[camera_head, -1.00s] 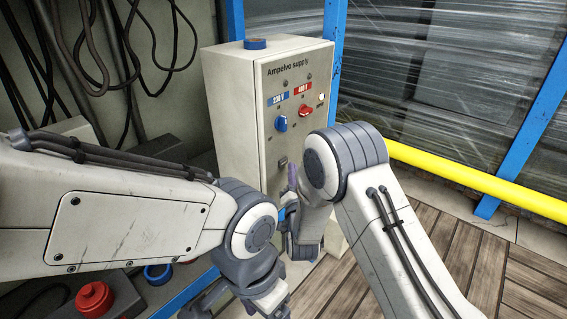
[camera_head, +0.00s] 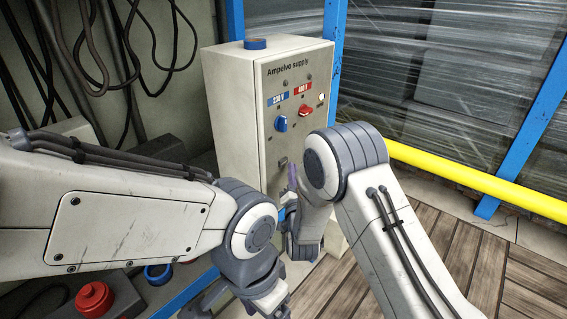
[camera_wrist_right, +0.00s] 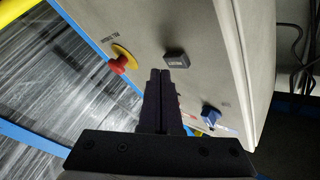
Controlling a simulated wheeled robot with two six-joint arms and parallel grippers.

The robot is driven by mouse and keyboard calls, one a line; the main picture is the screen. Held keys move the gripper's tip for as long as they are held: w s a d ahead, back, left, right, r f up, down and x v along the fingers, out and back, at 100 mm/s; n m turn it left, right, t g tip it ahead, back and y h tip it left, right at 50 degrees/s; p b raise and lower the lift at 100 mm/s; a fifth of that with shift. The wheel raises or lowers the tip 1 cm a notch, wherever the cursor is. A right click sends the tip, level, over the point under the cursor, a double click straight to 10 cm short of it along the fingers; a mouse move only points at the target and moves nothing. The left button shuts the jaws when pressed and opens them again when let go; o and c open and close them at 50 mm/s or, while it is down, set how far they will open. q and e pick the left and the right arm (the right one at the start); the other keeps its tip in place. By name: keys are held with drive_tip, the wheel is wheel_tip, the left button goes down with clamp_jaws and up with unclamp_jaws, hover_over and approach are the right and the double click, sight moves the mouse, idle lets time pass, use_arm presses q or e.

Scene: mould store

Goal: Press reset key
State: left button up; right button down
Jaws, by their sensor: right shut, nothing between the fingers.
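A small grey key (camera_head: 283,162) shows low on the panel in the head view. My right gripper (camera_wrist_right: 160,72) is shut and empty, its fingertips just beside the dark key. I cannot tell whether they touch it. In the head view the right gripper (camera_head: 292,176) is partly hidden by my arm, close before the panel.
The cabinet (camera_head: 228,110) carries a blue knob (camera_head: 281,124), a red knob (camera_head: 306,110) and a lit white lamp (camera_head: 321,97). A red mushroom button (camera_wrist_right: 118,63) on yellow is near the fingers. A yellow rail (camera_head: 470,178) runs at right.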

drive_tip(key=shift+a, duration=0.1)
drive_tip(key=shift+w+a+b, duration=0.2)
drive_tip(key=shift+a+b, duration=0.05)
drive_tip(key=shift+b, duration=0.05)
drive_tip(key=shift+w+a, duration=0.2)
drive_tip(key=shift+a, duration=0.05)
idle(0.7)
drive_tip(key=shift+d, duration=0.1)
drive_tip(key=shift+s+d+b, duration=0.3)
drive_tip(key=shift+s+d, duration=0.15)
drive_tip(key=shift+d, duration=0.05)
drive_tip(key=s+d, duration=0.1)
drive_tip(key=d, duration=0.1)
drive_tip(key=s+d, duration=0.2)
drive_tip(key=shift+b, duration=0.35)
idle(0.8)
